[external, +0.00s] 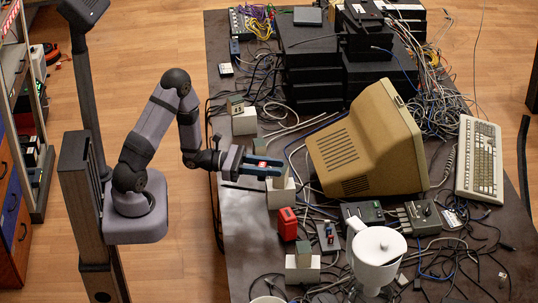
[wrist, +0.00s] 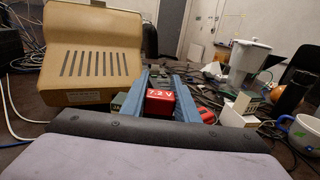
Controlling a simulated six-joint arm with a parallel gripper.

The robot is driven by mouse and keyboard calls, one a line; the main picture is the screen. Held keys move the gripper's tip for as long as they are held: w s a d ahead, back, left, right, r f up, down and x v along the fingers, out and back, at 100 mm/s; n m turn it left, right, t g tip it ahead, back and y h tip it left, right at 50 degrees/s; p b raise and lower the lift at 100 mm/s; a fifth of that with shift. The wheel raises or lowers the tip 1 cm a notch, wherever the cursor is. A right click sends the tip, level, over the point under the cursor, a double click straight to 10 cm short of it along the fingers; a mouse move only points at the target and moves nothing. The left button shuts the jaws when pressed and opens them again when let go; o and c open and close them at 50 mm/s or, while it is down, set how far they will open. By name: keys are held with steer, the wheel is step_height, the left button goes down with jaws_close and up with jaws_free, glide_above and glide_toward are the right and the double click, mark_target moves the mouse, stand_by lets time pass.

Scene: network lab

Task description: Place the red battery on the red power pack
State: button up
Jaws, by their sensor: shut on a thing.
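My gripper (external: 275,167) has blue fingers and is shut on the red battery (wrist: 160,103), a red block marked "7.2 V" in the wrist view. Only a small red patch of it shows between the fingers in the external view. My gripper is above the left edge of the table, over a white block with a grey piece on it. The red power pack (external: 287,224) appears to be the red block standing on the table, below and right of my gripper in the external view. In the wrist view a red thing (wrist: 207,116), partly hidden behind the right finger, is likely the same one.
A beige monitor (external: 365,145) stands right of my gripper. White blocks (external: 281,195) with grey pieces line the table's left side. A white pitcher (external: 376,247), dark boxes (external: 362,213) and loose cables crowd the front. Little bare table shows.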

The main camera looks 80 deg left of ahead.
steer(key=w+d+r+m+g+h+b, duration=0.2)
steer(key=w+d+r+m+h+b, duration=0.15)
steer(key=d+b, duration=0.4)
steer(key=w+d+r+m+g+h+b, duration=0.2)
steer(key=d+r+h+b, duration=0.15)
steer(key=d+b, duration=0.45)
steer(key=b, duration=0.2)
glide_above(287, 225)
steer(key=w+a, duration=0.1)
steer(key=w, duration=0.2)
steer(key=shift+h, duration=0.3)
steer(key=shift+s+a+f, duration=0.1)
steer(key=shift+f, duration=2.45)
steer(key=shift+a+f, duration=0.1)
steer(key=shift+f, duration=2.4)
steer(key=shift+f, duration=0.1)
steer(key=o, duration=1.1)
